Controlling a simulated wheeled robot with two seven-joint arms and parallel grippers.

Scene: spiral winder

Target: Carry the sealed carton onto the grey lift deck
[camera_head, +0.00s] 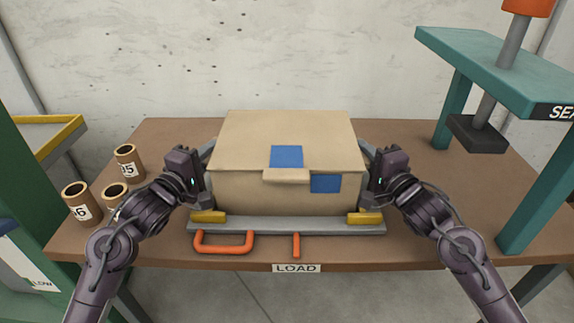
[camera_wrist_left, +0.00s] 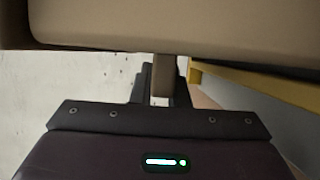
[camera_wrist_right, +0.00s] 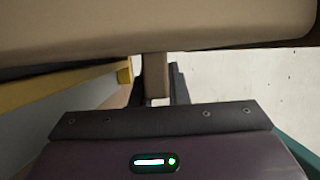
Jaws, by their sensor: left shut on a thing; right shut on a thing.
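The closed tan carton (camera_head: 285,140) has blue patches on its top edge and front. It is at the middle of the table, over a grey plate (camera_head: 290,226) with yellow corner blocks; I cannot tell if it rests on the plate or hangs just above. My left gripper (camera_head: 203,178) is at its left side and my right gripper (camera_head: 368,178) at its right. Each is shut on a tan tab at the carton's side, seen in the left wrist view (camera_wrist_left: 161,72) and the right wrist view (camera_wrist_right: 154,75). No surface is clearly marked as the lift deck.
Brown tubes (camera_head: 128,163) stand at the table's left. A green frame (camera_head: 25,190) with a yellow-edged grey surface (camera_head: 40,137) is at far left. A teal press-like stand (camera_head: 500,75) is at right. An orange handle (camera_head: 222,243) and a LOAD label are at the front.

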